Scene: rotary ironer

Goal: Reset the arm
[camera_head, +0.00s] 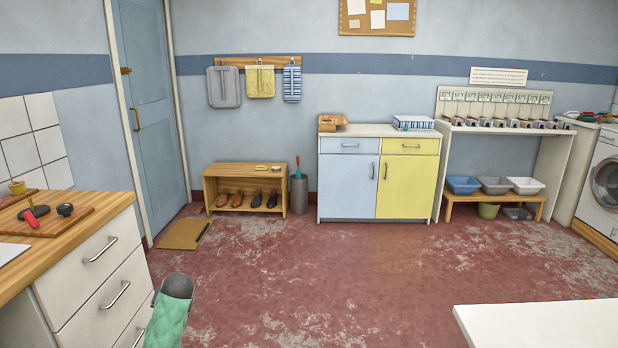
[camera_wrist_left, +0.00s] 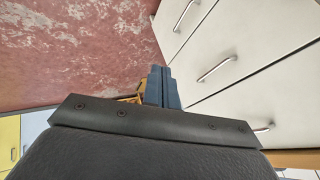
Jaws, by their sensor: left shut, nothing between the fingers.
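My left gripper (camera_wrist_left: 157,72) shows in the left wrist view, with its blue-grey fingers together and nothing between them. It is over the red floor, beside the white drawer fronts at the right of that view. In the head view a green and dark grey part of my left arm rises from the bottom edge, right of the drawer unit. The fingers cannot be made out there. My right gripper is in neither view.
The white drawer unit (camera_head: 92,290) with a wooden top stands close at left. A white surface (camera_head: 545,325) is at the lower right. The red floor (camera_head: 330,275) between them is clear. A shoe bench (camera_head: 246,170) and a blue-and-yellow cabinet (camera_head: 379,172) stand at the far wall.

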